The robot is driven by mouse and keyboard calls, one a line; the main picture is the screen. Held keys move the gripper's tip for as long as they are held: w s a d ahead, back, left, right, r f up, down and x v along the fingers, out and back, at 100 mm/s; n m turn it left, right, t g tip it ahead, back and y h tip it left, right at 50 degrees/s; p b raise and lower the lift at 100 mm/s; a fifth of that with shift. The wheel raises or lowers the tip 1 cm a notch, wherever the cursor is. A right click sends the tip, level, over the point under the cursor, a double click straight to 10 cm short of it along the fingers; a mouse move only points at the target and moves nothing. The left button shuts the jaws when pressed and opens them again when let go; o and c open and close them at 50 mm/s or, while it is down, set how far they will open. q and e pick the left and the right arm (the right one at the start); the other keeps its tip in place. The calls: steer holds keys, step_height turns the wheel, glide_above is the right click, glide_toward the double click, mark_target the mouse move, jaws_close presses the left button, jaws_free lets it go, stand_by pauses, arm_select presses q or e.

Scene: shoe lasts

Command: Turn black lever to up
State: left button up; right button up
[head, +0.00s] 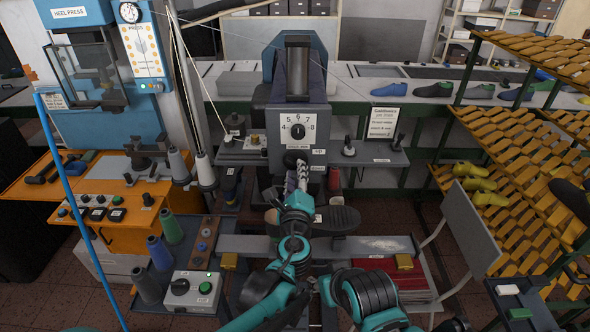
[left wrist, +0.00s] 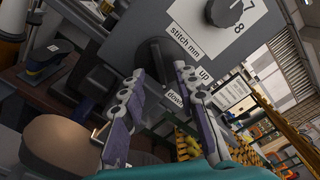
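The black lever (left wrist: 152,54) sticks out of the grey machine face below the "stitch mm" label, beside the "up" and "down" labels. In the head view the lever (head: 293,158) is a dark round shape under the numbered dial, partly hidden by my gripper. My left gripper (head: 301,176) is right in front of it. In the left wrist view its two purple-grey fingers (left wrist: 160,92) stand apart on either side of the lever, with a gap showing between them. I cannot tell whether either finger touches it. My right arm's links show at the lower middle, but its gripper cannot be made out.
The numbered dial (head: 297,131) sits just above the lever. A dark shoe sole (head: 335,219) lies below it. A side shelf with a small black knob (head: 348,147) is at right. Yellow shoe racks (head: 520,150) stand further right; thread cones (head: 206,172) are at left.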

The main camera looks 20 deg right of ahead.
arm_select(q)
steer(key=shift+x, duration=0.85)
jaws_close()
